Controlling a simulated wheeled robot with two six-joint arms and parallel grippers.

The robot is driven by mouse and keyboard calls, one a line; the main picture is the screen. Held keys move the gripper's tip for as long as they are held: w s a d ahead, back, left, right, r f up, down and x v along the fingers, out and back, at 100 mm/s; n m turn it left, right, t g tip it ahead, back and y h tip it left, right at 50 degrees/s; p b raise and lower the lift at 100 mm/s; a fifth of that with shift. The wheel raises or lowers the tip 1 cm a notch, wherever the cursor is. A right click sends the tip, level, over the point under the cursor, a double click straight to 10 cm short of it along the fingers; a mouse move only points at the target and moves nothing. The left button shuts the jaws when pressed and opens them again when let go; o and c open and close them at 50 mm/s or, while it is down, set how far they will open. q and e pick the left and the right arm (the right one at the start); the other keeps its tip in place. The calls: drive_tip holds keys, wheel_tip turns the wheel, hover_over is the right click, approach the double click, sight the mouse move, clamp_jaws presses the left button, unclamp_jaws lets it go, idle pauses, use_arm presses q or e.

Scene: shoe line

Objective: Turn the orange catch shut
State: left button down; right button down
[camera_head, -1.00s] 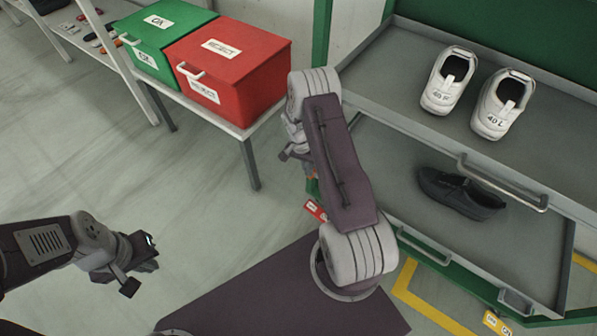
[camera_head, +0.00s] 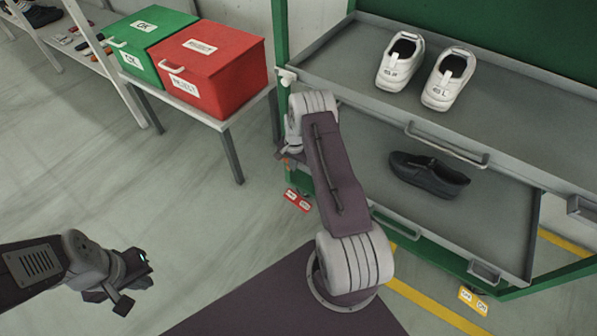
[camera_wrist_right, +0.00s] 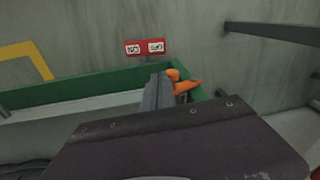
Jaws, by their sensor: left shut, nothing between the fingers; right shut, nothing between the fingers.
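The orange catch (camera_wrist_right: 183,83) shows in the right wrist view at the corner of the green rack frame (camera_wrist_right: 80,90), with a rounded knob and a lever pointing right. In the head view only a sliver of orange (camera_head: 285,163) shows beside my right wrist. My right gripper (camera_head: 281,153) is mostly hidden behind its own arm there, near the rack's left corner post; it is shut and empty. I cannot tell whether it touches the catch. My left gripper (camera_head: 134,282) is shut and empty, over bare floor at lower left.
The rack's upper tray (camera_head: 520,120) holds white shoes (camera_head: 425,70); the lower tray (camera_head: 400,215) holds a dark shoe (camera_head: 428,175). Red (camera_head: 215,75) and green (camera_head: 150,45) boxes stand on a table at left.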

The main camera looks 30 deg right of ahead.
use_arm(q)
drive_tip(key=shift+w+r, duration=0.1)
drive_tip(key=shift+w, duration=0.35)
use_arm(e)
drive_tip(key=shift+s+d+f, duration=0.15)
drive_tip(key=shift+s+f, duration=0.1)
drive_tip(key=shift+f, duration=0.5)
drive_tip(key=shift+s+d+f, duration=0.1)
drive_tip(key=shift+s+f, duration=0.15)
drive_tip(key=shift+f, duration=0.45)
